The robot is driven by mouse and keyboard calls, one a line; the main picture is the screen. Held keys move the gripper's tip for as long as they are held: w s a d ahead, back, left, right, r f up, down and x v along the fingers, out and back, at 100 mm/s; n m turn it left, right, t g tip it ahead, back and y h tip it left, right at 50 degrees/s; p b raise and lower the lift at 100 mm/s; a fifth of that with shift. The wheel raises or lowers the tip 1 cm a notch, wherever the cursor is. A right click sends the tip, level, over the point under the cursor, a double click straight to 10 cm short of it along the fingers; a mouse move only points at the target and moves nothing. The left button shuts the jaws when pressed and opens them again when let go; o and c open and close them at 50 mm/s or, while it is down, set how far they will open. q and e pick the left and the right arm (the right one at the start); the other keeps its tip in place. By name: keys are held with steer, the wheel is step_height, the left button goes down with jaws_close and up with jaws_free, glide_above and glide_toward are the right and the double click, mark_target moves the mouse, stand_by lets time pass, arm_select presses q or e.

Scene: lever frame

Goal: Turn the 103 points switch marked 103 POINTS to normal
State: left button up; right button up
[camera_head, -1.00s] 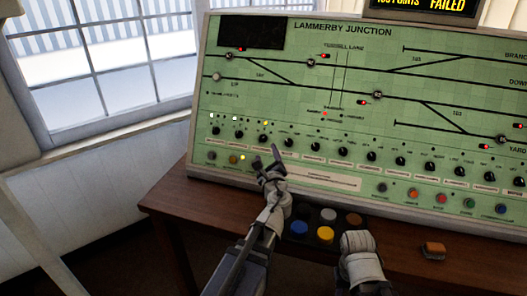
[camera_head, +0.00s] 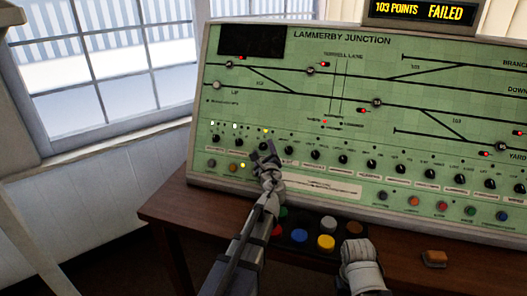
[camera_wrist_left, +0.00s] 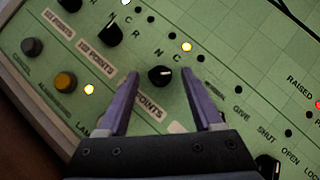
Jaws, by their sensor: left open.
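The green LAMMERBY JUNCTION panel (camera_head: 300,95) carries a row of small black rotary switches. My left gripper (camera_head: 263,150) is at the left part of that row, over the panel face. In the left wrist view, my open left gripper (camera_wrist_left: 165,90) has one black knob (camera_wrist_left: 160,76) between its fingers, with a gap on both sides. The knob's pale pointer mark points up and right. The label below it reads POINTS; its number is hidden by a finger. A neighbouring knob (camera_wrist_left: 112,33) sits up and left, above a label that appears to read 102 POINTS.
A display (camera_head: 420,12) reads 103 POINTS FAILED. A yellow lamp (camera_wrist_left: 187,47) is lit beside the knob. Coloured push buttons (camera_head: 326,242) and a small orange-brown block (camera_head: 434,258) are on the wooden desk (camera_head: 400,248). Part of my right arm shows at the bottom.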

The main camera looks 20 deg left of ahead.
arm_select(q)
steer(key=shift+c, duration=0.4)
jaws_close()
steer(key=shift+r, duration=0.1)
steer(key=n+g+p, duration=0.1)
steer(key=n+p, duration=0.1)
steer(key=shift+w+d+r+n+g+y+p, duration=0.1)
steer(key=shift+d+r+n+g+y+p, duration=0.05)
steer(key=shift+r+n+g+y+p, duration=0.2)
steer(key=n+g+p, duration=0.2)
steer(key=n+p, duration=0.1)
steer(key=p, duration=0.1)
steer(key=r+n+g+h+p, duration=0.1)
steer(key=n+g+p, duration=0.1)
steer(key=n+p, duration=0.2)
steer(key=n+g+p, duration=0.3)
steer(key=n+p, duration=0.1)
steer(key=shift+w+r+n+h+p, duration=0.15)
steer(key=shift+w+n+h+p, duration=0.1)
steer(key=shift+w+h+p, duration=0.1)
steer(key=shift+n+g+h+p, duration=0.35)
steer(key=shift+n+h+p, duration=0.35)
steer(key=shift+n+p, duration=0.35)
steer(key=shift+n+g+h+p, duration=0.3)
steer(key=shift+n+h+p, duration=0.1)
steer(key=shift+n+p, duration=0.1)
steer(key=shift+a, duration=0.2)
